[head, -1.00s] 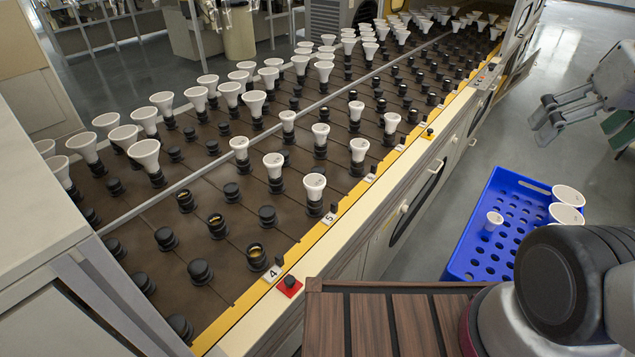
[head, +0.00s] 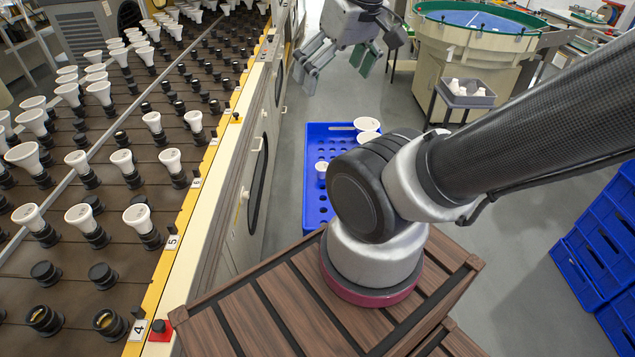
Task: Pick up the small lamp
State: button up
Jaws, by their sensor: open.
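A small white lamp (head: 321,169) is in the blue crate (head: 312,205), partly hidden by my arm. I cannot tell which one is the small lamp meant. My gripper (head: 338,66) is open and empty, in the air beyond the crate and to the right of the rack, apart from every lamp.
Two larger lamps (head: 368,124) are at the crate's far right. A slatted wooden platform (head: 270,305) is under my arm's base. A grey bin (head: 464,94) holds white pieces. Blue crates (head: 590,262) are stacked at right. Grey floor (head: 480,200) between is open.

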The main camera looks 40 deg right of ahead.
aim_at(137, 216)
jog(key=i+l+u, duration=0.1)
jog(key=u, duration=0.25)
jog(key=l+u, duration=0.2)
jog(key=u, duration=0.15)
jog(key=l+u, duration=0.2)
jog(key=u, duration=0.15)
jog(key=i+l+u, duration=0.1)
jog(key=i+l, duration=0.1)
jog(key=l, duration=0.2)
jog(key=u, duration=0.05)
